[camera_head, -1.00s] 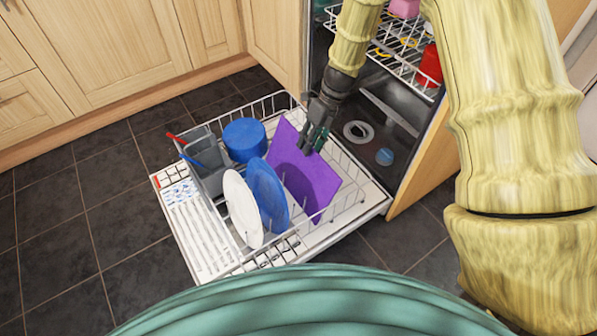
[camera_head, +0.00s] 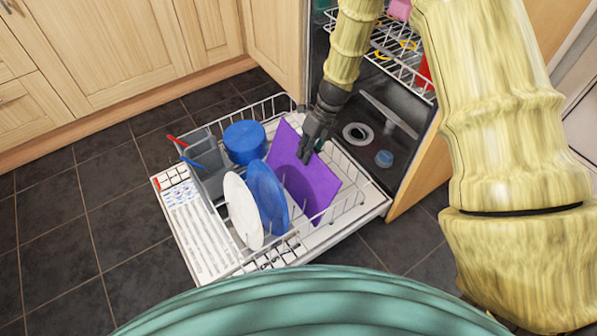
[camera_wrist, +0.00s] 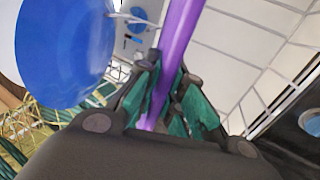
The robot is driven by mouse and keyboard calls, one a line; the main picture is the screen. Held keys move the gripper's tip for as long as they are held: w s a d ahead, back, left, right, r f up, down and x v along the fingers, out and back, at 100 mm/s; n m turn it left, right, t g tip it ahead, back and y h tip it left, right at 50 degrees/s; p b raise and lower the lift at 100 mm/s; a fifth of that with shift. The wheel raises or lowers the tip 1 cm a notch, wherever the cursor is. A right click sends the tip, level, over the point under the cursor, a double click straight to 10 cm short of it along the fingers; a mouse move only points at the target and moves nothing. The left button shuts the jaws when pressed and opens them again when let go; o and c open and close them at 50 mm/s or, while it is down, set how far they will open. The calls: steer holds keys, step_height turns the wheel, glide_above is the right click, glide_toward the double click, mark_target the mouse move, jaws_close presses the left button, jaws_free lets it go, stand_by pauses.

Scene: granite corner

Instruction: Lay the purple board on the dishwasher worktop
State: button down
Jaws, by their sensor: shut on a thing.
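The purple board (camera_head: 304,182) stands tilted on edge in the lower dishwasher rack, to the right of a blue plate. My gripper (camera_head: 308,152) is at the board's upper edge. In the wrist view the board (camera_wrist: 178,38) runs edge-on between the green-padded fingers of my gripper (camera_wrist: 168,95), which are shut on it. The board's lower edge is partly hidden by the rack wires. The dishwasher worktop cannot be made out in these views.
The lower rack (camera_head: 345,205) sits on the open dishwasher door (camera_head: 205,240). It also holds a blue plate (camera_head: 266,190), a white plate (camera_head: 242,210), a blue bowl (camera_head: 244,140) and a grey cutlery basket (camera_head: 207,170). The upper rack (camera_head: 405,70) is above, near my arm.

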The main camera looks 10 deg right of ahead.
steer(key=shift+r, duration=0.15)
steer(key=p+v, duration=0.7)
steer(key=p, duration=0.2)
steer(key=shift+r, duration=0.4)
stand_by(1.5)
steer(key=shift+d, duration=0.15)
step_height(320, 180, up, 13)
steer(key=d+p, duration=0.2)
steer(key=p, duration=1.2)
steer(key=shift+w+r, duration=0.2)
steer(key=shift+w, duration=0.25)
